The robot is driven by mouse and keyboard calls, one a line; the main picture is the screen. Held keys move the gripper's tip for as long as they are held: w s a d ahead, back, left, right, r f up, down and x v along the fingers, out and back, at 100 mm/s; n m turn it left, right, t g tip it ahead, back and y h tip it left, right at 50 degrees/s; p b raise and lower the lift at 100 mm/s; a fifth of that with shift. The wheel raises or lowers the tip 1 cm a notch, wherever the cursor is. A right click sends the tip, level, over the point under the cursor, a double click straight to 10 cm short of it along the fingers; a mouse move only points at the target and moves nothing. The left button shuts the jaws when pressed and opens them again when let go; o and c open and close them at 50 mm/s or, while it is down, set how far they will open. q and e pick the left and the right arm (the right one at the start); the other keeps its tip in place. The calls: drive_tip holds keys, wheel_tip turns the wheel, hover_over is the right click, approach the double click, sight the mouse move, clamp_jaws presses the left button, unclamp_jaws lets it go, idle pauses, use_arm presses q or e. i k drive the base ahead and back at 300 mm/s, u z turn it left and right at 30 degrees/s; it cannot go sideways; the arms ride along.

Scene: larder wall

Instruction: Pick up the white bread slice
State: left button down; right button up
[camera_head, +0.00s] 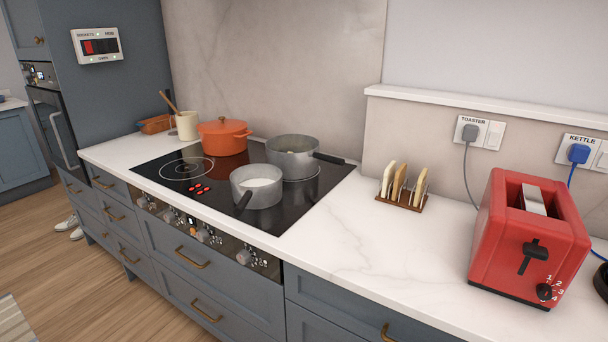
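A small brown wooden rack (401,203) stands on the white worktop, right of the hob. Several upright bread slices are in it. The leftmost slice (387,178) is pale cream and looks like the white bread slice. The middle slice (399,182) is golden brown. The slice at the right (420,187) is seen nearly edge-on, and its colour is harder to tell. Neither my left nor my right gripper is in view.
A red toaster (525,240) stands right of the rack, its plug in the wall socket (480,132). Left is the black hob (215,190) with an orange pot (223,137) and two grey pans (257,187) (292,157). The worktop before the rack is clear.

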sight(390, 172)
drive_tip(key=u, duration=0.85)
drive_tip(key=i, duration=1.05)
drive_tip(key=z, duration=0.65)
